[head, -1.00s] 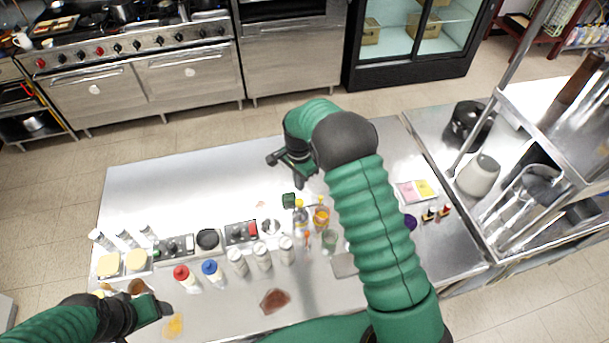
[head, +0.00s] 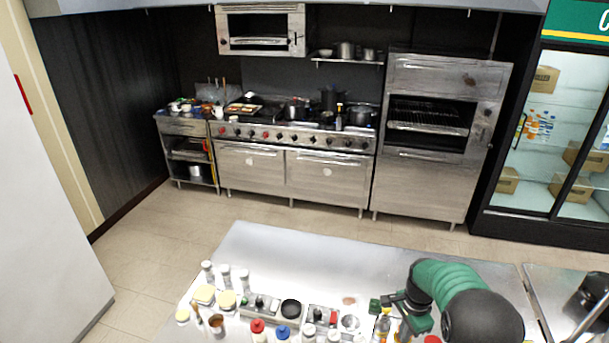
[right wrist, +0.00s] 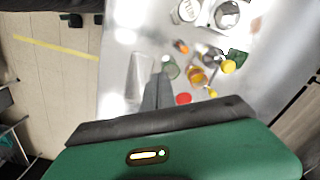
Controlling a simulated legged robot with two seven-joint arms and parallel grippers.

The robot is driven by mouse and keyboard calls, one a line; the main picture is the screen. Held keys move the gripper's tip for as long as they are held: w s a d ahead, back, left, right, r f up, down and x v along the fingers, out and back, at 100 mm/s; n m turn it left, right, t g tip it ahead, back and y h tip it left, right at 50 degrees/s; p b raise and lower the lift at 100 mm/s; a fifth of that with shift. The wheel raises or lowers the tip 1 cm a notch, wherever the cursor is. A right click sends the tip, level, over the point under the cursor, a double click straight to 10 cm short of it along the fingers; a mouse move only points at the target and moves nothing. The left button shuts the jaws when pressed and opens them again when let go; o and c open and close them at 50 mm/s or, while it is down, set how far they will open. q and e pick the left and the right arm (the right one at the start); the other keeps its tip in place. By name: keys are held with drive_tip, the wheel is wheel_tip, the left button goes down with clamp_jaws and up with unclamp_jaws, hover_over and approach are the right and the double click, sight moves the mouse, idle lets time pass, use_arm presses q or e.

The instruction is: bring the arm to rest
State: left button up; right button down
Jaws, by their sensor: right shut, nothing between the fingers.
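My right arm comes in at the lower right of the head view. Its gripper (head: 394,300) is over the steel table (head: 300,255), near a small dark green object (head: 375,306). In the right wrist view the fingers (right wrist: 157,92) are shut with nothing between them. They point over the table, beside a clear glass (right wrist: 139,72) and several bottles; contact cannot be told. My left gripper is out of the head view.
The table's far strip is clear. A stove (head: 290,135) stands beyond the floor aisle.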

drive_tip(key=s+a+f+n+t+b, duration=0.1)
drive_tip(key=s+a+f+n+b, duration=0.1)
drive_tip(key=s+n+b, duration=0.3)
drive_tip(key=s+a+f+n+b, duration=0.3)
drive_tip(key=s+n+b, duration=0.2)
drive_tip(key=s, duration=0.4)
drive_tip(key=s+a+f+n+t+b, duration=0.1)
drive_tip(key=s+a+f+n+b, duration=0.1)
drive_tip(key=s+b, duration=0.4)
drive_tip(key=s+f+n, duration=0.1)
drive_tip(key=n, duration=0.1)
drive_tip(key=shift+s+a+n+t+b, duration=0.15)
drive_tip(key=shift+a+n+t+b, duration=0.15)
drive_tip(key=shift+a+n+b, duration=0.1)
drive_tip(key=shift+d, duration=0.1)
